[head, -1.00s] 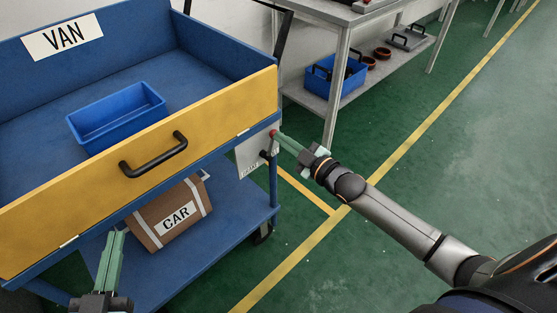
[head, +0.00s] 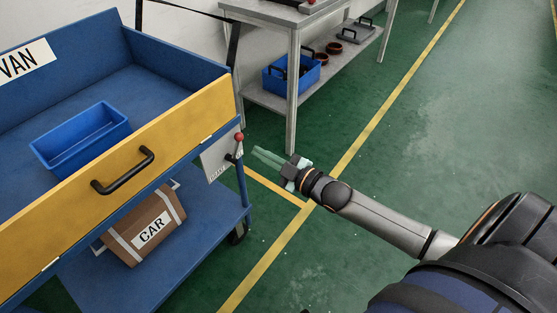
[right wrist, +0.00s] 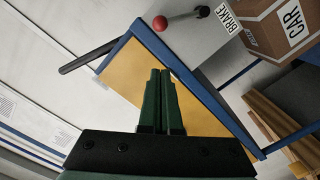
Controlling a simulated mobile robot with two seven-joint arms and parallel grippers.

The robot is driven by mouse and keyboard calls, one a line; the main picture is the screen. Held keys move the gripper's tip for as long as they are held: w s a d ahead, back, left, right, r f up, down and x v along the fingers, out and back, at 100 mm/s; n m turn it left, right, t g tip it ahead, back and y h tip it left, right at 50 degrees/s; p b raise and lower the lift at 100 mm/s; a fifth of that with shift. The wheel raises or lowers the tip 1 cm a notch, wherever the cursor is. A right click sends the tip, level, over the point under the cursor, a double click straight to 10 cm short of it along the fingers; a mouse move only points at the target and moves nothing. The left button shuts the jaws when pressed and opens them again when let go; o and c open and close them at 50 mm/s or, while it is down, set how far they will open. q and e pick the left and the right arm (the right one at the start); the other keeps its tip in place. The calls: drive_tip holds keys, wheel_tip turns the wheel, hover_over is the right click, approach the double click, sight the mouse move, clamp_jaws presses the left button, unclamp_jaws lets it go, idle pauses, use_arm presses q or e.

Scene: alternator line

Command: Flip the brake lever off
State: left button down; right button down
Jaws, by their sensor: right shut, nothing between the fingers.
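The brake lever (head: 238,147) has a red ball knob and a dark stem, and sits on a grey plate (head: 214,160) at the right end of the blue cart. In the head view its knob points up. In the right wrist view the red knob (right wrist: 160,23) and its stem show at the top, beside the BRAKE label (right wrist: 229,20). My right gripper (head: 256,153) is shut and empty, with its tips to the right of and slightly below the knob, apart from it in the picture. Its green fingers (right wrist: 160,75) lie together in the wrist view. My left gripper is out of view.
The blue cart has a yellow front panel (head: 190,115) with a black handle (head: 125,172). A blue bin (head: 80,140) sits on top and a CAR box (head: 150,225) on the lower shelf. A grey bench (head: 293,90) stands behind. Green floor to the right is clear.

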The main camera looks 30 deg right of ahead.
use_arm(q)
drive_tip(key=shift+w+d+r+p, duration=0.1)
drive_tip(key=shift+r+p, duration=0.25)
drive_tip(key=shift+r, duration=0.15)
use_arm(e)
drive_tip(key=shift+v, duration=2.4)
